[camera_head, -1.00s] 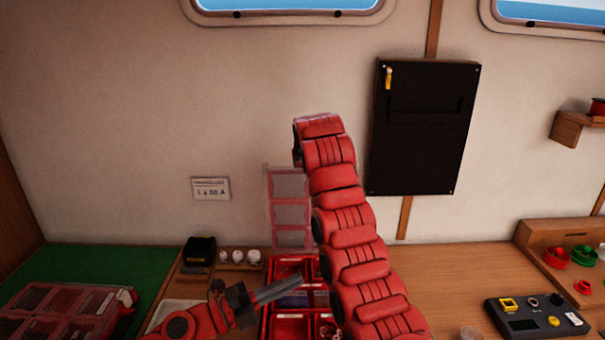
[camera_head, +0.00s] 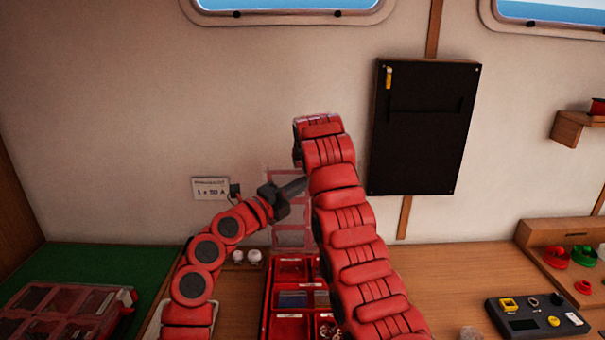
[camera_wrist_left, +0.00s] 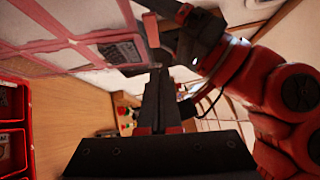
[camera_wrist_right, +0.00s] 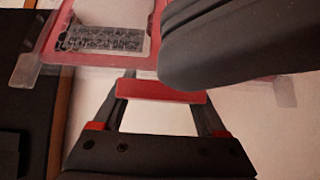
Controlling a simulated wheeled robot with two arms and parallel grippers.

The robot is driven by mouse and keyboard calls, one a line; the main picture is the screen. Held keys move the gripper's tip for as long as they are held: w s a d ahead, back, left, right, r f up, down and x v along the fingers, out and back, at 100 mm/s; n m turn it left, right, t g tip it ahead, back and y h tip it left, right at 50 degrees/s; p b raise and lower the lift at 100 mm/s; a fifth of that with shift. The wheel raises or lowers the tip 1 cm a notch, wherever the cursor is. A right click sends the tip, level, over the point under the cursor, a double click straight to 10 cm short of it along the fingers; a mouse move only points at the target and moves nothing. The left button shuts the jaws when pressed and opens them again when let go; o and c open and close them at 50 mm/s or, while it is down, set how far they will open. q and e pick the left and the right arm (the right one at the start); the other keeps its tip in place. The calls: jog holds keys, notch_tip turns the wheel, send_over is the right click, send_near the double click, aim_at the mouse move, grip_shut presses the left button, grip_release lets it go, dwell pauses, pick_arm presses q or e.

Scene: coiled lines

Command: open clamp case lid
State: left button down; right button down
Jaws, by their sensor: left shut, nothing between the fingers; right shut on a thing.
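The clamp case (camera_head: 291,312) is an open red box with compartments on the bench. Its clear, red-framed lid (camera_head: 290,236) stands upright behind it, partly hidden by my arms. In the right wrist view, my right gripper (camera_wrist_right: 160,100) is shut on a red tab (camera_wrist_right: 160,91) at the lid's edge; my right arm hides this gripper in the head view. My left gripper (camera_head: 304,186) is shut and empty in front of the lid's upper part. In the left wrist view, its closed fingertips (camera_wrist_left: 160,78) are close to the lid; contact is unclear.
A closed red case (camera_head: 60,312) lies on the green mat (camera_head: 110,262) at left. A black panel (camera_head: 424,128) hangs on the wall at right. A dark control box (camera_head: 535,313) sits on the bench at right. The bench between case and control box is mostly clear.

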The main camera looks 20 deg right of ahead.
aim_at(303, 173)
pick_arm(q)
jog(key=shift+w+d+r, duration=0.1)
jog(key=shift+w+d, duration=0.1)
jog(key=shift+w, duration=0.75)
jog(key=shift+w+d+r, duration=0.1)
jog(key=shift+w+d, duration=0.05)
jog(key=shift+w, duration=0.75)
jog(key=shift+w, duration=0.1)
